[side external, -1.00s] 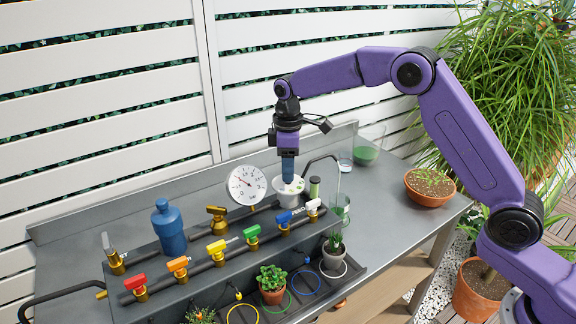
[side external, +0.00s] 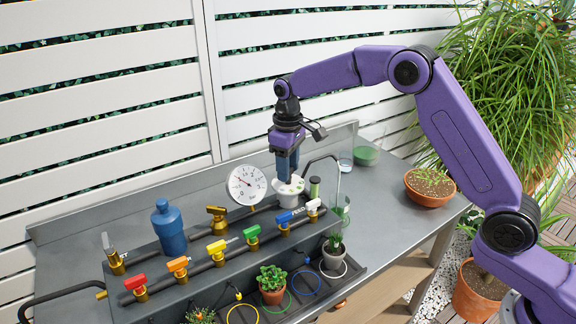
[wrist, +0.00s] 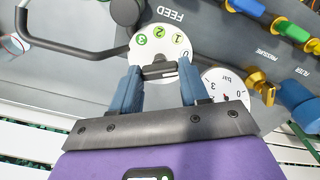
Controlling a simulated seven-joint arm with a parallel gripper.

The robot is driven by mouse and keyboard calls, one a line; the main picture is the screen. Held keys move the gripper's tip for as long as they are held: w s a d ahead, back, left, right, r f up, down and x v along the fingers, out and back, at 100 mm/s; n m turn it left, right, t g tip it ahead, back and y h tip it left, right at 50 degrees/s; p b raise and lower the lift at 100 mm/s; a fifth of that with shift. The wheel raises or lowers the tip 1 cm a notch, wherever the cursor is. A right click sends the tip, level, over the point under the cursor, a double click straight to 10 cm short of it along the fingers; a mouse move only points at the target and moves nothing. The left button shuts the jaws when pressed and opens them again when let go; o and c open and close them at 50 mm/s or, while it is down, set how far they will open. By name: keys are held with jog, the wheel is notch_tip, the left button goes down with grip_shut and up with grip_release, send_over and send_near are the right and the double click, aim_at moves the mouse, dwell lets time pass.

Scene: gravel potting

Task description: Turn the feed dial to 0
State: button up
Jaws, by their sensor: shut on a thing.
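The feed dial (side external: 289,196) is a white round knob on the bench, right of the pressure gauge. In the wrist view the dial (wrist: 150,52) shows a white face with green marks, the 2 and 1 readable, beside the word FEED. A dark grip bar (wrist: 160,71) crosses its face. My gripper (wrist: 160,76) has its two blue fingers at the two ends of this bar and is shut on it. In the side view my gripper (side external: 287,178) points straight down onto the dial. I cannot tell which number the dial is set to.
The round pressure gauge (side external: 246,186) stands close left of the dial. A row of coloured valves, including a blue one (side external: 284,217), runs along the front. A black curved pipe (side external: 322,159) rises close right of the dial. A blue bottle (side external: 168,228) stands further left.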

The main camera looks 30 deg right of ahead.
jog(key=o, duration=1.1)
jog(key=shift+c, duration=0.2)
notch_tip(320, 180, up, 18)
jog(key=shift+f, duration=0.25)
